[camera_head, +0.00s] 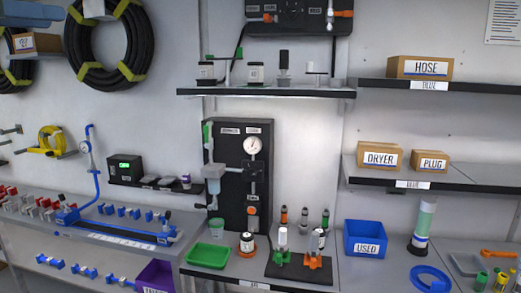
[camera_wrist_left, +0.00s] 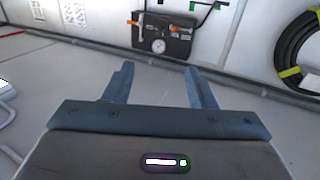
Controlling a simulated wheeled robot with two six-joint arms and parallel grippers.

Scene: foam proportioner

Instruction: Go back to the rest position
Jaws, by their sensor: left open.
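My left gripper (camera_wrist_left: 158,69) shows in the left wrist view. Its two grey fingers stand well apart with nothing between them. It is clear of the bench things, and a dark panel with a round gauge (camera_wrist_left: 158,46) shows beyond the fingertips. I cannot make out either gripper in the head view. My right gripper is in neither view.
In the head view, a bench holds a green tray (camera_head: 207,256), a dark mat (camera_head: 300,270) with several tools, and a blue USED bin (camera_head: 365,238). A black gauge panel (camera_head: 232,160) stands behind. Shelves hold DRYER (camera_head: 380,157) and HOSE (camera_head: 420,67) boxes.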

